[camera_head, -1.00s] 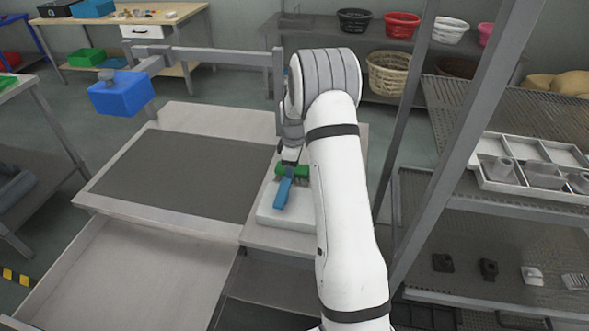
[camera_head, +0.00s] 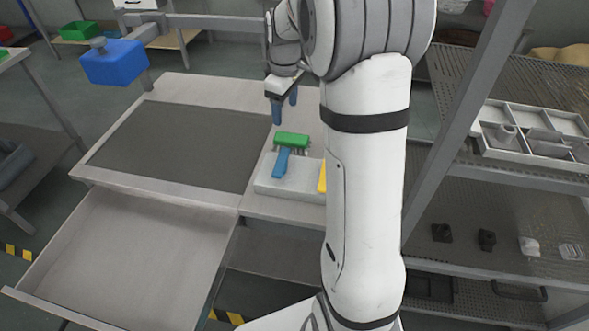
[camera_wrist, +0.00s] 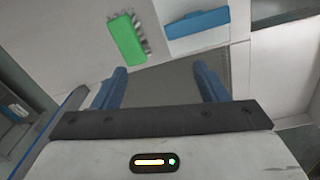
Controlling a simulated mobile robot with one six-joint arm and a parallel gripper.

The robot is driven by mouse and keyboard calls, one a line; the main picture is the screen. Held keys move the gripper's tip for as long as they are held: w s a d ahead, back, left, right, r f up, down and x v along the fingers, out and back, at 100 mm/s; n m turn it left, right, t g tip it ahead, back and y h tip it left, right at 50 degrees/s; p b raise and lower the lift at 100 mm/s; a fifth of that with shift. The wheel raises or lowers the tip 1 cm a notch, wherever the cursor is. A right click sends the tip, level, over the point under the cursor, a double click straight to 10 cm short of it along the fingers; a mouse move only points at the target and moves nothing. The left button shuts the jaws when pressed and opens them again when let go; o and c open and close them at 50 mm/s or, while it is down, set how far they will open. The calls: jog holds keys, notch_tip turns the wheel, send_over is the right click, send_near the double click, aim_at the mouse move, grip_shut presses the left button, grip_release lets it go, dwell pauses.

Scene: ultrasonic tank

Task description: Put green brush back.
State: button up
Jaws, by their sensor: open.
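A blue block (camera_head: 282,163) lies close by on the nearer side; in the wrist view the blue block (camera_wrist: 197,22) appears apart from the green brush. My gripper (camera_head: 285,108) is open and empty, raised above and beyond the green brush. Its two blue fingers also show in the wrist view (camera_wrist: 160,72), with nothing between them but the surface below.
A yellow piece (camera_head: 322,178) shows on the slab, partly hidden by my arm. A dark mat (camera_head: 180,145) covers the bench at left, with an open empty drawer (camera_head: 130,245) below. A blue box (camera_head: 114,63) hangs at upper left. A metal shelf rack (camera_head: 470,130) stands at right.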

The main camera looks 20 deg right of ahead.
jog(key=s+a+r+m+t, duration=0.1)
jog(key=s+a+m, duration=0.3)
jog(key=s, duration=0.9)
jog(key=s+a+r+m+t, duration=0.1)
jog(key=s+a+m, duration=0.3)
jog(key=s, duration=0.9)
jog(key=shift+s+r, duration=0.15)
jog(key=shift+r, duration=0.15)
jog(key=shift+c, duration=0.6)
